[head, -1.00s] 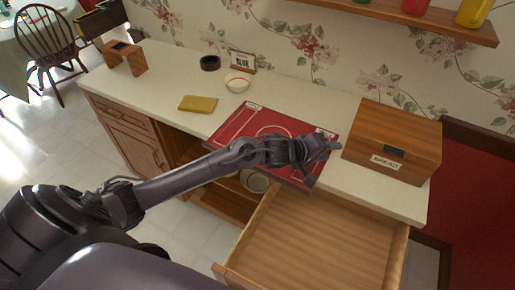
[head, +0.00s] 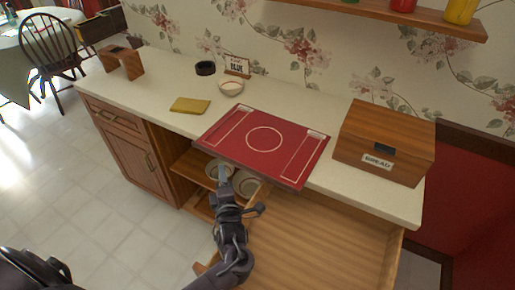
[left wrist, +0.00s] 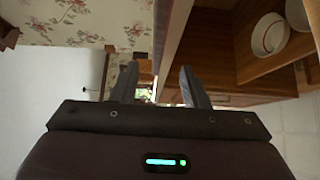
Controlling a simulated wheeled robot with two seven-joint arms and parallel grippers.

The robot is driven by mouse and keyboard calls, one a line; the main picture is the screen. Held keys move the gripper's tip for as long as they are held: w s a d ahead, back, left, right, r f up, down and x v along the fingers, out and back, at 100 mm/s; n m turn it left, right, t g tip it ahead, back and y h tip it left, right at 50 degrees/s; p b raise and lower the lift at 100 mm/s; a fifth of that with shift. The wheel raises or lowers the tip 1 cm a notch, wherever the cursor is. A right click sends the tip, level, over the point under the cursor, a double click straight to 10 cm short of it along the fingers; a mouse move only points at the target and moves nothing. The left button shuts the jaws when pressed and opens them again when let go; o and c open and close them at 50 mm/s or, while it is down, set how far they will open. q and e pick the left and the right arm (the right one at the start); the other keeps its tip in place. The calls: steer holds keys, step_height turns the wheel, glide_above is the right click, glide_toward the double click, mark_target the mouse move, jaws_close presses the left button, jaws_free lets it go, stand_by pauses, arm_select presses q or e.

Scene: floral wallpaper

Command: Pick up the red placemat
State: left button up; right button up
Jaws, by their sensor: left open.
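The red placemat (head: 265,140) lies flat on the cream counter, with white line markings and a circle. Its near edge reaches past the counter's front edge. My left gripper (head: 240,190) is open and empty in front of the counter, below the mat's near edge in the head view. It appears apart from the mat. In the left wrist view the open fingers (left wrist: 158,88) have nothing held between them. A narrow dark red strip (left wrist: 161,25) ahead of them may be the mat seen edge-on. My right gripper is in neither view.
An open wooden drawer (head: 320,245) juts out at the right, beside the gripper. Open shelves hold bowls (head: 248,187) under the counter. A wooden bread box (head: 385,140) stands right of the mat. A yellow folded cloth (head: 190,105) and a small bowl (head: 231,87) lie left.

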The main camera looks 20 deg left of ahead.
mark_target(220, 158)
arm_select(q)
steer(key=b+x, duration=0.1)
steer(key=x, duration=0.5)
steer(key=shift+w+a, duration=0.2)
steer(key=shift+w, duration=0.15)
steer(key=shift+r, duration=0.1)
jaws_close()
